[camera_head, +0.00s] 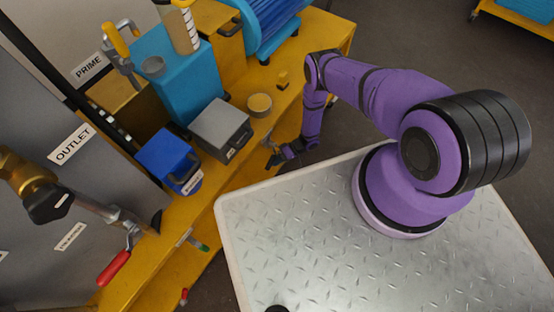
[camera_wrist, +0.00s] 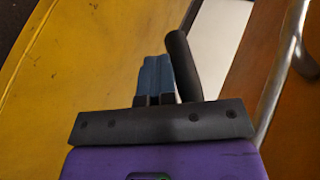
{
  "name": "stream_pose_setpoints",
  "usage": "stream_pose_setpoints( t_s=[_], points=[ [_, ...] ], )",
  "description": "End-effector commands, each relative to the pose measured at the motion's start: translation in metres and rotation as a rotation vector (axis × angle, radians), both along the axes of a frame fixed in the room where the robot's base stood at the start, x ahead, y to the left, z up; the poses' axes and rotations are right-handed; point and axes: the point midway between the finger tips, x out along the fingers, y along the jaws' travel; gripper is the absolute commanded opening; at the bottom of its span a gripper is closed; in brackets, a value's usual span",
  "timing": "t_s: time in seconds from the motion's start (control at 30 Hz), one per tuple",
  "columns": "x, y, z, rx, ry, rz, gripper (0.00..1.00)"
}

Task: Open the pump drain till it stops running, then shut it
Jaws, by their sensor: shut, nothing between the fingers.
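My gripper (camera_head: 276,157) is low beside the yellow base frame, at the end of my purple arm. In the wrist view its blue-grey fingers (camera_wrist: 155,78) are shut with nothing held. A dark rod (camera_wrist: 182,65), possibly a valve lever, stands just right of the fingers; I cannot tell if they touch. The blue pump body (camera_head: 188,82) with a clear sight cylinder (camera_head: 184,28) stands on the frame. I cannot make out a label naming the drain. A small green-tipped lever (camera_head: 198,243) sits at the frame's front edge. No running liquid shows.
A grey box (camera_head: 220,128), a blue box (camera_head: 168,158) and a round yellowish dish (camera_head: 260,104) stand on the frame. A yellow-handled valve (camera_head: 118,42) is near the PRIME label; a red-handled one (camera_head: 113,268) is at lower left. A silver pipe (camera_wrist: 280,80) bounds the wrist view's right.

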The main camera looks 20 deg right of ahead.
Motion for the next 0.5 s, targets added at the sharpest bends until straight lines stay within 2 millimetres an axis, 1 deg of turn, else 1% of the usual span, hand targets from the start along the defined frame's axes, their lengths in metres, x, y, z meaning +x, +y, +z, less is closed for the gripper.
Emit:
stream_pose_setpoints(
  t_s=[0.2,0.5],
  points=[
    [-0.0017,0.0029,0.0023,0.044,0.030,0.000,0.00],
    [-0.0016,0.0036,0.0030,0.055,0.038,-0.001,0.00]
  ],
)
